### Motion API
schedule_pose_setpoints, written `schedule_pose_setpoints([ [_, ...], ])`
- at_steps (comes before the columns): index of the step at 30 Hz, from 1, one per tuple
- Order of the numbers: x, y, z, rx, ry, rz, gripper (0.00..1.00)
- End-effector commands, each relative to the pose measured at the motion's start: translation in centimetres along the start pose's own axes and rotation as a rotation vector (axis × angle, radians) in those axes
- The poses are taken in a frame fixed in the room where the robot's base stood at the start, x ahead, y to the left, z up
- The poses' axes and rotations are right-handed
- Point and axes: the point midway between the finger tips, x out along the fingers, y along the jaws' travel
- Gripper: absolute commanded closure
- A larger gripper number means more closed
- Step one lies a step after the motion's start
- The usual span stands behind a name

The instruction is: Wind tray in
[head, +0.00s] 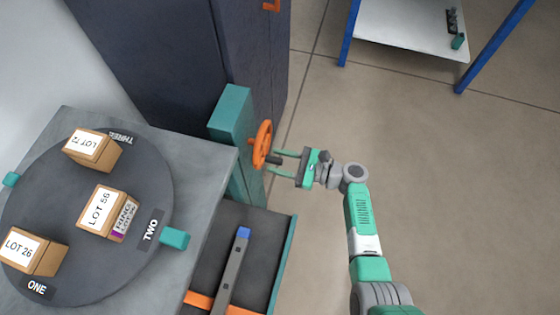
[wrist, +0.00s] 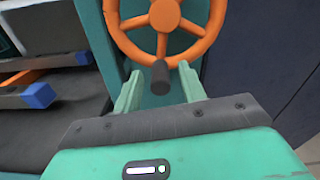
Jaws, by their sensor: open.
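An orange handwheel (head: 262,145) is mounted on the side of a teal post (head: 231,115) in the head view. It also shows in the wrist view (wrist: 163,16), with a dark crank handle (wrist: 160,76) at its lower rim. My gripper (head: 274,163) is open, its two teal fingers pointing at the wheel. In the wrist view the handle lies between the fingertips (wrist: 160,90), with gaps on both sides. The tray (head: 262,222) is the grey, teal-edged surface below the post; it holds a grey bar (head: 232,272) with a blue end. Its left part is hidden by the table.
A grey table (head: 205,165) at left carries a round turntable (head: 75,265) with boxes LOT 72 (head: 93,149), LOT 56 (head: 108,212) and LOT 26 (head: 33,251). A dark cabinet (head: 175,55) stands behind. A blue-legged shelf (head: 405,35) is at the back right. The floor at right is clear.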

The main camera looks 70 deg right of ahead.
Motion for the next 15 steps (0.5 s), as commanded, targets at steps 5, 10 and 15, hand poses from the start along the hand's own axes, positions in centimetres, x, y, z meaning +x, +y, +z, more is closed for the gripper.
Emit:
schedule_pose_setpoints([
  [5,0.07,-0.03,0.05,-0.001,0.0,0.0,0.59],
  [10,0.06,-0.02,0.04,-0.001,0.0,0.0,0.85],
  [15,0.05,-0.03,0.04,-0.001,0.001,0.0,1.0],
])
